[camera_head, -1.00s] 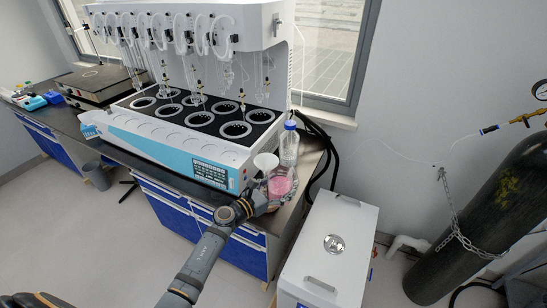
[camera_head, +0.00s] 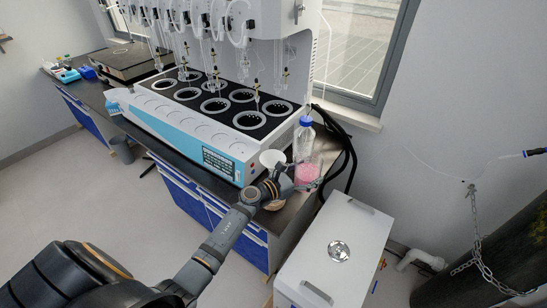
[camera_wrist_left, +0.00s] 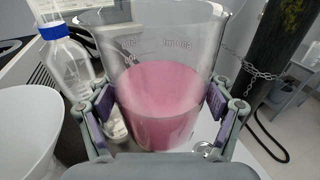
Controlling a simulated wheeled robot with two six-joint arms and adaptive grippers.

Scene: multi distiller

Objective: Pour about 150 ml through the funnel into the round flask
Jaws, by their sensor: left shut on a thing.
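My left gripper (camera_head: 303,186) is shut on a clear glass beaker (camera_head: 313,160) holding pink liquid (camera_head: 308,173). In the left wrist view the beaker (camera_wrist_left: 150,50) stands between the finger pads, roughly upright, with the pink liquid (camera_wrist_left: 160,95) well below its rim. The white funnel (camera_head: 272,158) is left of the beaker, close to the front edge of the bench; in the left wrist view its bowl (camera_wrist_left: 25,125) is at the left, apart from the beaker. The round flask cannot be made out; my left arm covers the place below the funnel. My right gripper is out of view.
A blue-capped clear bottle (camera_head: 304,135) stands close behind the beaker, also in the left wrist view (camera_wrist_left: 68,62). The large white distiller (camera_head: 190,130) fills the bench to the left. A white cabinet (camera_head: 340,255) stands right of the bench. A gas cylinder (camera_head: 500,245) is farther right.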

